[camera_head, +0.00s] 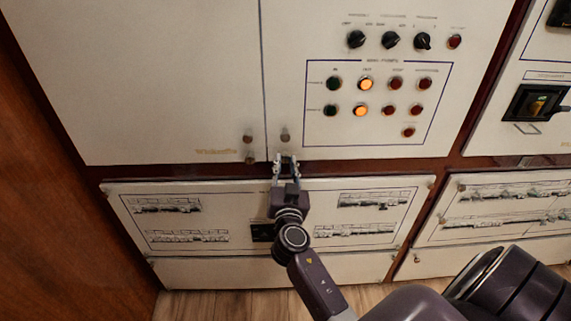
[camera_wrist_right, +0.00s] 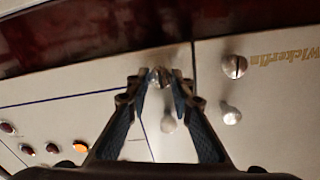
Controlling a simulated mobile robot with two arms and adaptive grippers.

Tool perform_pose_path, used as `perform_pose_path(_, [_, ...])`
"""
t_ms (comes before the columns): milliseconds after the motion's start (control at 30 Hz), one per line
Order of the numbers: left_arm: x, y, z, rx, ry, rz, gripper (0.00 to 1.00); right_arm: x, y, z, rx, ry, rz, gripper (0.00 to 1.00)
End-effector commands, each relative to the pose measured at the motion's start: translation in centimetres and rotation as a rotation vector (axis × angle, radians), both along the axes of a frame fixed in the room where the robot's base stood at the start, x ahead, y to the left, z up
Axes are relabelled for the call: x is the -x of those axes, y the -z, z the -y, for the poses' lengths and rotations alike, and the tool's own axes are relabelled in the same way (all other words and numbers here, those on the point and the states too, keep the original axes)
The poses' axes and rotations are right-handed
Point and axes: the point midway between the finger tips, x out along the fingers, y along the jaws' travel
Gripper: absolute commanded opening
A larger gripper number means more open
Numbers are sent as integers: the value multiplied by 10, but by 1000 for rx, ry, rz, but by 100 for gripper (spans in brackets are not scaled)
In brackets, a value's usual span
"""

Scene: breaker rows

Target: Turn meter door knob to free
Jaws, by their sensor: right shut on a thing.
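My right gripper (camera_head: 286,158) is at the bottom left corner of the control door (camera_head: 280,60), which carries switches and lamps. In the right wrist view its fingertips (camera_wrist_right: 160,80) are closed around a small metal knob (camera_wrist_right: 159,76), mostly hidden between them. A second round knob (camera_head: 285,134) sits just above on the same door; it also shows in the right wrist view (camera_wrist_right: 168,124). The frames do not show which way the held knob is turned. No label names the meter door. My left gripper is out of view.
Two slotted knobs, an upper one (camera_head: 248,135) and a lower one (camera_head: 250,156), sit on the plain left door (camera_head: 140,80), across a narrow seam. A lower panel (camera_head: 270,187) with printed diagrams lies behind my right arm. A wooden wall (camera_head: 60,210) stands at left.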

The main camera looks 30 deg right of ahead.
Motion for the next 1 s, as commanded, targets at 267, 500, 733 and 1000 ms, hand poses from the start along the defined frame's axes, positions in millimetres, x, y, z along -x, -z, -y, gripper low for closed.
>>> perform_pose_path(267, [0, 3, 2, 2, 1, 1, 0, 0, 1, 0, 24, 0, -15, 0])
perform_pose_path(500, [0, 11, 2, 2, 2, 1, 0, 0, 2, 0, 130, 0, -79, 0])
perform_pose_path(733, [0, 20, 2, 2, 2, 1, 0, 0, 1, -1, 301, 0, -183, 0])
perform_pose_path(1000, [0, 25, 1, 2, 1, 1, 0, 0, 0, 0, 521, 0, -318, 0])
